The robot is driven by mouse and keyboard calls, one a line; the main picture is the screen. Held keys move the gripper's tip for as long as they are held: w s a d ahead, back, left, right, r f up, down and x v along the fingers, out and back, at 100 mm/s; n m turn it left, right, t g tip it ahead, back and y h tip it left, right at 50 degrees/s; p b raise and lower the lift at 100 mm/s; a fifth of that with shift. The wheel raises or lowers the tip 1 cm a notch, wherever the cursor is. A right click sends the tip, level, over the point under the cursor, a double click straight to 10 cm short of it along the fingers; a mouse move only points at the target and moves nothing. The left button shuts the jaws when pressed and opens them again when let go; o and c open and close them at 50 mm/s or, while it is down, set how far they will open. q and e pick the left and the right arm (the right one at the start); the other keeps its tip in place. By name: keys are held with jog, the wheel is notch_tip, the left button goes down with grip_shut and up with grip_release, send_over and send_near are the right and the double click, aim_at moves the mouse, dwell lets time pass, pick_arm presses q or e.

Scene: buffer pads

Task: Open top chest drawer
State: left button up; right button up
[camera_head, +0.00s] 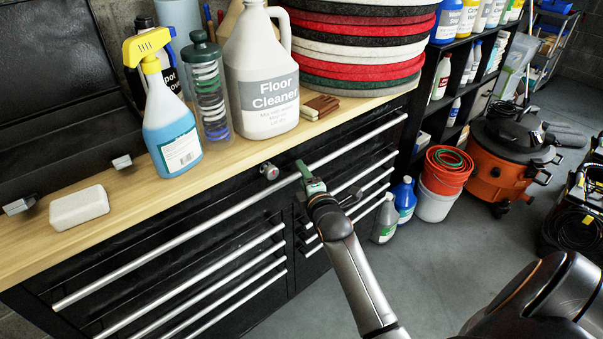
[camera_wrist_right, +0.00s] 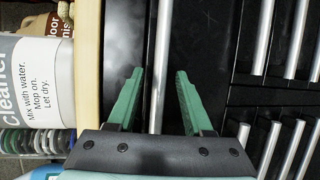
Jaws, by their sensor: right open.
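The black chest (camera_head: 215,218) stands under a wooden top. Its top drawer has one long silver bar handle (camera_head: 180,240) across the front, and the drawer looks closed. My right gripper (camera_head: 308,174) is at this handle, right of the round lock. In the right wrist view the handle (camera_wrist_right: 161,40) runs between the two green fingers of the open gripper (camera_wrist_right: 160,73), one finger on each side, with gaps showing. My left gripper is not in view.
On the wooden top (camera_head: 30,245) stand a spray bottle (camera_head: 172,130), a floor cleaner jug (camera_head: 262,85), a white block (camera_head: 79,207) and stacked pads (camera_head: 355,45). Lower drawers with bar handles (camera_head: 215,275) lie below. Bottles, buckets and an orange vacuum (camera_head: 497,160) stand right; floor in front is clear.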

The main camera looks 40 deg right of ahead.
grip_shut()
dwell(0.5)
dwell(1.0)
